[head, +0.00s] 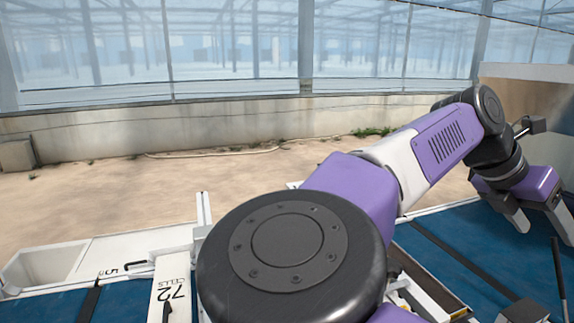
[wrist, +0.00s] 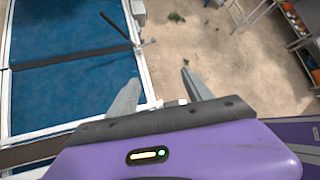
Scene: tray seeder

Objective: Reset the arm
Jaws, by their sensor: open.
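My arm, purple and white with dark joints, stretches to the right in the head view. My gripper (head: 540,222) is at the far right, pointing down over the right end of the blue-surfaced tray seeder (head: 455,228). Its two grey fingers are spread apart with nothing between them. In the wrist view my gripper (wrist: 160,90) is open too, its fingers reaching past the white edge of the blue belt (wrist: 65,85) toward the sandy floor. My arm's large round joint hides the middle of the machine in the head view.
A beige hopper-like panel (head: 545,105) stands behind my gripper. A dark rod (head: 559,275) rises at the right. Shelving (wrist: 300,35) stands across the open floor (wrist: 215,50).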

